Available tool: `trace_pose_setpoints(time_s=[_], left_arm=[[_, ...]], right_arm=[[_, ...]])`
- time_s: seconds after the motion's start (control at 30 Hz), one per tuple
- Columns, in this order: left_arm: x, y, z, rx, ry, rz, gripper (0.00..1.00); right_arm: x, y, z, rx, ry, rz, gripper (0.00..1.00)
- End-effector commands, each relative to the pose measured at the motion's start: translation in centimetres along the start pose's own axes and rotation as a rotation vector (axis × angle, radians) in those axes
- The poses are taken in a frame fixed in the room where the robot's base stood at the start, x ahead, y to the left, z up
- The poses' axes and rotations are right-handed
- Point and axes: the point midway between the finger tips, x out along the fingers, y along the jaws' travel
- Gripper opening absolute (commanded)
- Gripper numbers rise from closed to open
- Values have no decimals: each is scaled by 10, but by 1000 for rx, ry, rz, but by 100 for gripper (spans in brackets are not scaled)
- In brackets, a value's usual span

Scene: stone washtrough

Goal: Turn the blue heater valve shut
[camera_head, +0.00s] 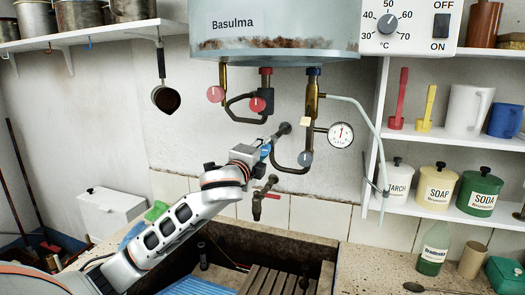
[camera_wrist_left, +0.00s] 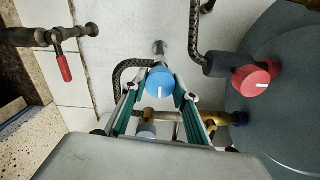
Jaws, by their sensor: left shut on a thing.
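The blue heater valve (camera_wrist_left: 160,82) is a round blue knob with a short white mark, on the pipework under the heater. In the left wrist view it sits between the two fingers of my left gripper (camera_wrist_left: 159,88). The gripper is shut on it. The white mark runs up and down in that view. In the head view my left gripper (camera_head: 266,149) reaches in from the lower left to the pipes under the heater tank (camera_head: 275,25), largely hiding the knob. My right gripper is not in view.
Red knobs (camera_head: 257,104) and a grey-blue knob (camera_head: 305,158) are close by, with a pressure gauge (camera_head: 341,134) to the right. A red-handled tap (camera_head: 266,197) is below, over the stone trough (camera_head: 222,231). Shelves (camera_head: 432,148) with jars stand at the right.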

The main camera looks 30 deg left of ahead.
Motion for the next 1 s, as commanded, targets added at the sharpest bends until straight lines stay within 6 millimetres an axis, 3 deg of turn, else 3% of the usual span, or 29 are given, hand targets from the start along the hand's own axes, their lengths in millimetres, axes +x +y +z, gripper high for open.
trace_pose_setpoints(time_s=[0.57,0.6,0.63,1.0], left_arm=[[0,0,0,34,0,0,7],[0,0,0,34,0,0,36],[0,0,0,34,0,0,44],[-1,0,0,32,0,0,45]], right_arm=[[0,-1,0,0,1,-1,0],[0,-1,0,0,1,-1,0],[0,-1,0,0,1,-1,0],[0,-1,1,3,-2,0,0]])
